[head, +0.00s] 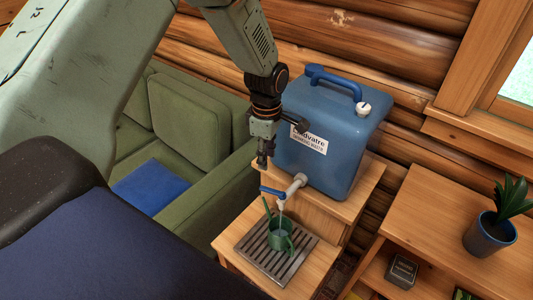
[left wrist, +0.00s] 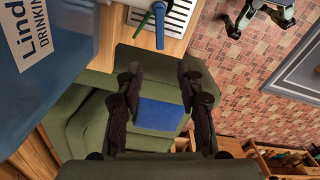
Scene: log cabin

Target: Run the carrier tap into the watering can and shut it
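The blue water carrier (head: 325,135) stands on a wooden shelf by the log wall. Its pale tap (head: 294,186) points out over the lower step, with a blue lever (head: 272,191) turned to the left. The green watering can (head: 280,241) stands under the tap on a slatted metal grate (head: 252,249). A pale streak below the tap may be water; I cannot be sure. My left gripper (head: 262,162) is above and left of the lever, apart from it. In the left wrist view its fingers (left wrist: 159,72) are spread and empty. The blue lever (left wrist: 159,25) shows beyond them.
A green sofa (head: 190,125) with a blue cushion (head: 150,188) stands to the left. A wooden shelf unit (head: 425,235) at the right holds a potted plant (head: 490,232) and a small dark box (head: 402,270). The air around the lever's left side is clear.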

